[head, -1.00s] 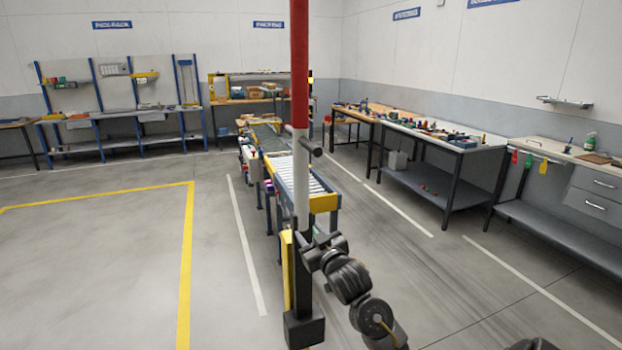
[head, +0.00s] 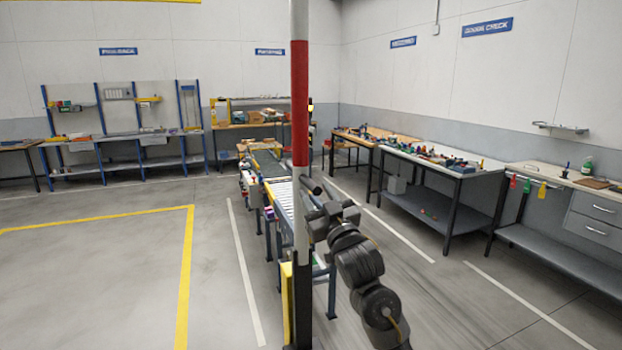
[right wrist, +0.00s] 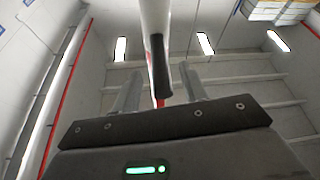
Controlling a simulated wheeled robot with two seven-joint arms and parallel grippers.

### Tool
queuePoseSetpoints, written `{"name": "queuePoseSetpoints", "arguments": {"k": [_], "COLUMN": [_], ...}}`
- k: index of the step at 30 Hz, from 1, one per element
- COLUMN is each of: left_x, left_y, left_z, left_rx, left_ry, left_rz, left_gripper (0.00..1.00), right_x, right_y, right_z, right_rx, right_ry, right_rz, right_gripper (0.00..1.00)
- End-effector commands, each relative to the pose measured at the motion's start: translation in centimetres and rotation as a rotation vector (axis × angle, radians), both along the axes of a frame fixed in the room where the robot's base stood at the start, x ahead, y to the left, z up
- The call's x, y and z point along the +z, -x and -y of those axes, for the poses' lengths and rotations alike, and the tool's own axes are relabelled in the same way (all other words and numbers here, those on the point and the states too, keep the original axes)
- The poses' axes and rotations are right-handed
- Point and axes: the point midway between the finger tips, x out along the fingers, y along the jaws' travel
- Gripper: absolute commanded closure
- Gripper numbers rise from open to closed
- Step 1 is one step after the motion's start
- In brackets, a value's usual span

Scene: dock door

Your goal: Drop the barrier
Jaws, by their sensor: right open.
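The barrier pole (head: 300,110), banded red and white, stands upright in the middle of the head view. A short dark handle (head: 311,187) sticks out from it. The dark post (head: 303,310) is below. My right gripper (head: 316,218) is open, beside the pole and just below the handle. In the right wrist view, the handle (right wrist: 161,80) shows between the two spread fingers of the right gripper (right wrist: 158,92), with the pole (right wrist: 154,18) above it. I cannot tell whether the handle lies within the jaws' depth. My left gripper is not in view.
A roller conveyor (head: 283,200) runs away behind the pole. A workbench (head: 440,160) with tools stands at the right, and blue-framed benches (head: 120,140) stand along the back wall. The floor (head: 90,270) at the left is clear, with yellow lines.

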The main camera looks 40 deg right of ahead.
Motion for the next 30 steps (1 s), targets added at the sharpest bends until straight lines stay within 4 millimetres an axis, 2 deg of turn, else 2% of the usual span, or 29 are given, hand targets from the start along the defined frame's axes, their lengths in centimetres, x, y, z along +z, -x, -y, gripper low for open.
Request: {"name": "queuePoseSetpoints", "arguments": {"k": [3, 9, 19, 28, 30], "left_x": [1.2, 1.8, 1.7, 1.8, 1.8], "left_y": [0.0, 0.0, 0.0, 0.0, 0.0], "left_z": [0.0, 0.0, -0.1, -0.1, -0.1], "left_rx": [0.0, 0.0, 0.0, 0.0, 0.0], "left_ry": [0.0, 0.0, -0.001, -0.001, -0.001], "left_rz": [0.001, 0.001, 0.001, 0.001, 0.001], "left_gripper": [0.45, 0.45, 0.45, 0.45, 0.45], "right_x": [1.1, 1.5, 1.4, 1.4, 1.4], "right_y": [-1.7, -3.3, -3.5, -3.5, -3.5], "right_z": [0.5, 0.8, 0.9, 0.9, 0.9], "right_rx": [-0.001, 0.0, 0.0, 0.0, 0.0], "right_ry": [-0.002, -0.001, 0.0, 0.0, 0.0], "right_rz": [0.0, 0.0, 0.0, 0.0, 0.0], "right_gripper": [0.57, 0.57, 0.57, 0.96, 1.0]}}
